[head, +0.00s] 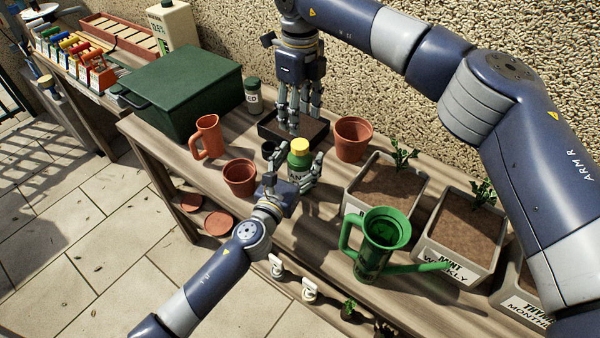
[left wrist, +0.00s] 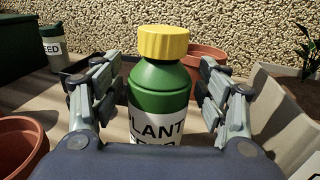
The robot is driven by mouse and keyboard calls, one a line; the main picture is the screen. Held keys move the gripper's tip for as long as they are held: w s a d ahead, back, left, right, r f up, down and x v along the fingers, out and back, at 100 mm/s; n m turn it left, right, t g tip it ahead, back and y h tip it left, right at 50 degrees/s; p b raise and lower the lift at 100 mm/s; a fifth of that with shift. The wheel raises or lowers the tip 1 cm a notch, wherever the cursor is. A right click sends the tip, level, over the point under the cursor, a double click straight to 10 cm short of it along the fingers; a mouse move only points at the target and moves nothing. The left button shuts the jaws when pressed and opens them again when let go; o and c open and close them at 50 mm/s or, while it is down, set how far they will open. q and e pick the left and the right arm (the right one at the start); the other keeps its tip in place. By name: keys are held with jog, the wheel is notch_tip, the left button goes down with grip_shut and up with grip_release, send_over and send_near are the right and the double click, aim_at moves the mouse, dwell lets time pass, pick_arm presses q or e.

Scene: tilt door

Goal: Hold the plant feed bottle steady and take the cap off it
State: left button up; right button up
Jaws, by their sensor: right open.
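The plant feed bottle (head: 299,161) is green with a white label and a ribbed yellow cap (head: 300,146). It stands upright on the wooden bench, and the cap sits on its top. In the left wrist view the bottle (left wrist: 158,92) and its cap (left wrist: 162,42) stand between my left gripper's fingers. My left gripper (head: 297,166) is open around the bottle, with narrow gaps beside it. My right gripper (head: 300,122) is open and empty, fingers pointing down, above and behind the bottle, over a dark soil tray (head: 268,131).
Terracotta pots (head: 240,178) (head: 353,139) stand on both sides of the bottle. A green watering can (head: 368,240) and soil planters (head: 458,235) are to the right. A terracotta jug (head: 207,137), a seed jar (head: 253,97) and a green box (head: 185,90) are to the left.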

aim_at(300, 143)
pick_arm(q)
grip_shut()
pick_arm(e)
jog(key=m, duration=0.7)
jog(key=shift+m, duration=0.3)
jog(key=m, duration=0.6)
jog(key=shift+m, duration=0.3)
jog(key=m, duration=0.8)
jog(key=shift+m, duration=0.3)
jog(key=m, duration=0.8)
jog(key=shift+m, duration=0.3)
jog(key=shift+f, duration=4.05)
